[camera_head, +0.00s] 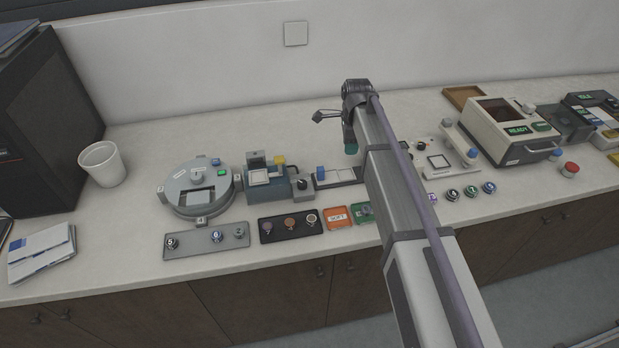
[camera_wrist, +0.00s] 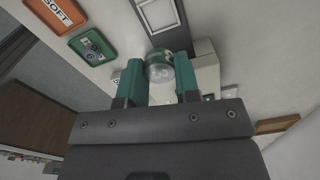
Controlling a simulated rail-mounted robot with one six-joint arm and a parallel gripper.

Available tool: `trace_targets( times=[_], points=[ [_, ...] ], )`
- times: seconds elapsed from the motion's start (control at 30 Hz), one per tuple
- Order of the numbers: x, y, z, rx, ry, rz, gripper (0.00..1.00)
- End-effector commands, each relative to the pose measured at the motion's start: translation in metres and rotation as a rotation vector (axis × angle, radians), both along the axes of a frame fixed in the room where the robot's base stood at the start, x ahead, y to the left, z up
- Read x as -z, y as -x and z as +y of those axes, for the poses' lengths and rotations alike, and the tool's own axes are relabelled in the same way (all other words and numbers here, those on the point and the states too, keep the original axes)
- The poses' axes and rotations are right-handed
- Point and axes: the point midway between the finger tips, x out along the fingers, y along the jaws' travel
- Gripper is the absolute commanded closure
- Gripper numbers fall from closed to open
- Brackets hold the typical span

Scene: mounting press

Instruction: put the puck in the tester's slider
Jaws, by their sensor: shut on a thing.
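My gripper (camera_head: 350,147) hangs above the middle of the counter, its fingers small and dark in the head view. In the wrist view its teal fingers (camera_wrist: 160,80) are shut on the puck (camera_wrist: 159,72), a short clear and green cylinder with a pale mark on its face. The puck appears held clear of the counter. In the head view I cannot make out the puck. A low device with a blue knob and a white-framed plate (camera_head: 346,175) lies left of my arm. I cannot tell for sure which device is the tester or where its slider is.
An orange SOFT tray (camera_head: 337,217) and a green tray (camera_head: 363,212) lie at the front. Left are a round grey machine (camera_head: 196,190) and a dark puck tray (camera_head: 291,225). Right stands a cream READY machine (camera_head: 512,130).

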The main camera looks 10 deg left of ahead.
Motion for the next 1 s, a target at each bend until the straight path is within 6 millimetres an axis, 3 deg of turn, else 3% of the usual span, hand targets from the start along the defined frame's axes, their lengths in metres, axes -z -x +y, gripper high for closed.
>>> trace_targets(
  times=[0.13, 0.33, 0.53, 0.73, 1.0],
  points=[
    [0.011, 0.000, 0.000, -0.001, 0.000, 0.000, 0.92],
    [0.062, 0.000, 0.000, -0.001, 0.000, 0.000, 0.92],
    [0.067, 0.000, 0.000, -0.001, 0.000, 0.000, 0.92],
    [0.105, 0.000, 0.000, -0.001, 0.000, 0.000, 0.92],
    [0.101, 0.000, 0.000, -0.001, 0.000, 0.000, 0.92]
  ],
)
